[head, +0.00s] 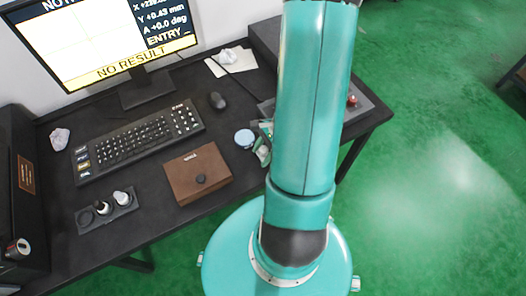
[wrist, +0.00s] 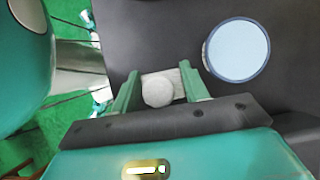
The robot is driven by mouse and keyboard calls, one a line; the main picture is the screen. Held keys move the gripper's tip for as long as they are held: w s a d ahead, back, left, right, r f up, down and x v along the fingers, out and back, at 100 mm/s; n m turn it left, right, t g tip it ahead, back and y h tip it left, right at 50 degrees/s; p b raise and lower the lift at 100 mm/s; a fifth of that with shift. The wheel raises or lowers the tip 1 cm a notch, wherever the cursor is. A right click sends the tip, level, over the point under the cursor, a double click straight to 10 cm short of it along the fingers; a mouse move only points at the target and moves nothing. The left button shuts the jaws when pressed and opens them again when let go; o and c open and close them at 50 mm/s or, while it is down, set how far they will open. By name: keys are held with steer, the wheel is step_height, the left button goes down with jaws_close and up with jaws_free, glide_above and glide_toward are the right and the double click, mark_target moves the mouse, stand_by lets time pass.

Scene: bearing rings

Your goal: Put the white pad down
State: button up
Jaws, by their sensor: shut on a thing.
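The white pad (wrist: 158,91) shows in the wrist view as a pale, rounded piece with a squarish part behind it. It sits between the two green fingers of my gripper (wrist: 158,72), which is shut on it over the dark desk. I cannot tell whether the pad touches the desk. In the head view my gripper (head: 262,150) is partly hidden by my arm, and the pad cannot be made out clearly. A pale blue disc with a darker rim (wrist: 238,50) lies beside the gripper; it also shows in the head view (head: 244,138).
A brown case (head: 190,180) lies left of the gripper on the dark desk (head: 225,180). A monitor (head: 100,40) is behind. A dark tray (head: 365,105) is partly behind my arm.

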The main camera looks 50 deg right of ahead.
steer(key=shift+f, duration=0.25)
